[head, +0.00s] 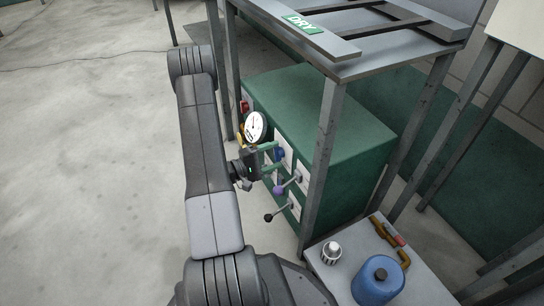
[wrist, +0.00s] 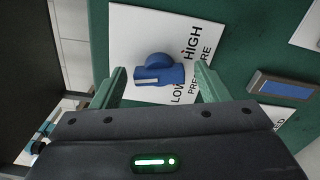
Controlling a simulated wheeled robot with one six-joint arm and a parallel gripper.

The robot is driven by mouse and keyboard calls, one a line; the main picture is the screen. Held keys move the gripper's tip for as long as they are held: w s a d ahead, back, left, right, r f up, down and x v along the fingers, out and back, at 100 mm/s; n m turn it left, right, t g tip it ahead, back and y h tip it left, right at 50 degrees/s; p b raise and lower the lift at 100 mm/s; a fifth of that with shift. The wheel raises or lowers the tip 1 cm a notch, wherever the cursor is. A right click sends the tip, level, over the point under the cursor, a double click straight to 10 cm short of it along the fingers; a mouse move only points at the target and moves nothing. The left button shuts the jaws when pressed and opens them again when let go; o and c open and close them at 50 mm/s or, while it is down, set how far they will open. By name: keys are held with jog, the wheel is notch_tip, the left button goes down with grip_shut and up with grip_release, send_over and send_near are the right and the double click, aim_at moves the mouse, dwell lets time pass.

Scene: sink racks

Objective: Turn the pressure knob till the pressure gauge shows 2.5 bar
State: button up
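The blue pressure knob (wrist: 160,72) sits on a white label reading LOW, HIGH and PRESSURE in the wrist view. It also shows at the front of the green cabinet in the head view (head: 280,154). My gripper (wrist: 158,82) is open, with one green finger on each side of the knob and a gap to both. In the head view my gripper (head: 270,158) points at the cabinet's panel. The round white pressure gauge (head: 256,126) stands above my gripper; its dial reading is too small to tell.
The green cabinet (head: 325,115) stands under a metal rack with a DRY sign (head: 303,23). Below the knob are a purple-knobbed lever (head: 279,190) and a black-knobbed lever (head: 269,217). A rack leg (head: 325,160) is close on the right. A blue canister (head: 378,281) stands in front.

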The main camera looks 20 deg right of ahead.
dwell(0.3)
jog(key=s+a+p, duration=0.2)
jog(key=a+p, duration=0.1)
jog(key=a, duration=1)
jog(key=shift+a, duration=0.35)
jog(key=shift+d, duration=0.15)
jog(key=d+b, duration=0.1)
jog(key=d, duration=0.3)
jog(key=w+d+b, duration=0.1)
jog(key=d, duration=0.4)
jog(key=w+d+b, duration=0.1)
jog(key=d, duration=0.3)
jog(key=shift+d, duration=0.25)
jog(key=shift+a, duration=0.1)
